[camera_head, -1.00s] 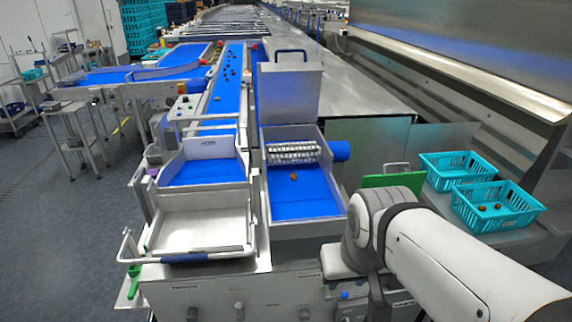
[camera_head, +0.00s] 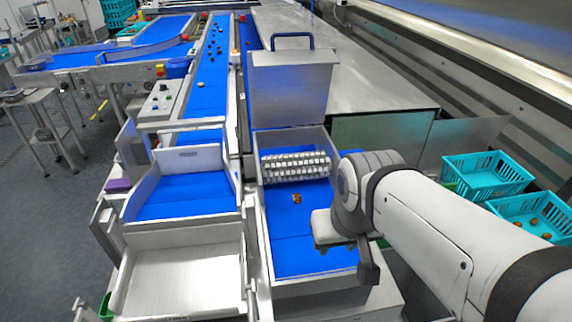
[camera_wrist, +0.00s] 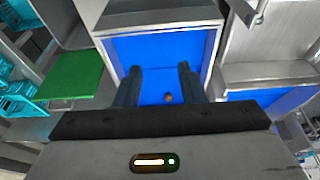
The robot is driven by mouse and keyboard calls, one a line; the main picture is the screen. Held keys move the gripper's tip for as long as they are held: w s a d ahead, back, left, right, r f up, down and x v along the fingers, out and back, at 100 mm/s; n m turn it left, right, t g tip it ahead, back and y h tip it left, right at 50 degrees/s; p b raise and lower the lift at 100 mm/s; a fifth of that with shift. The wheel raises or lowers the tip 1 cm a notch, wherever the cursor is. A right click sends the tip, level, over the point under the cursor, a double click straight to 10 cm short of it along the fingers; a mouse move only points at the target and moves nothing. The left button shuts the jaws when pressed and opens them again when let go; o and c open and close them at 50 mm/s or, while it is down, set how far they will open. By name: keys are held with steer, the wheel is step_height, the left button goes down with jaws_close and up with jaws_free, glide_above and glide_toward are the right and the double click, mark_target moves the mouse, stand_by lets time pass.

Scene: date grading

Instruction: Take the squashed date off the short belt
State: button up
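One brown date (camera_head: 297,198) lies on the short blue belt (camera_head: 285,250), a little below the white roller; from this far I cannot tell how squashed it is. My gripper (camera_wrist: 158,72) is open and empty, with a wide gap between the fingers. In the head view my arm reaches in from the right and its end hangs over the right side of the short belt; the fingertips are hard to make out there.
A white bristled roller (camera_head: 295,165) and metal side walls bound the short belt. Two teal baskets stand at the right, the nearer one (camera_head: 520,207) holding a few dates. A green board (camera_wrist: 70,75) shows in the wrist view. A long belt (camera_head: 207,95) carries several dates.

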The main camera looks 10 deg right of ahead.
steer(key=shift+o, duration=1.3)
steer(key=shift+w+r, duration=0.1)
steer(key=shift+w, duration=0.25)
steer(key=shift+o, duration=0.4)
steer(key=w+f+g+b, duration=0.1)
steer(key=w+b, duration=0.2)
steer(key=w, duration=1.1)
steer(key=shift+w+a+f, duration=0.3)
steer(key=shift+w+a, duration=0.1)
steer(key=g+b, duration=0.1)
steer(key=b, duration=0.2)
glide_toward(297, 195)
steer(key=shift+f, duration=0.55)
steer(key=shift+w+f, duration=0.3)
steer(key=shift+w+f+p, duration=0.15)
steer(key=shift+f+p, duration=0.25)
steer(key=shift+f, duration=1.55)
steer(key=shift+w+f+p, duration=0.1)
steer(key=shift+f+p, duration=0.25)
steer(key=shift+f, duration=1.55)
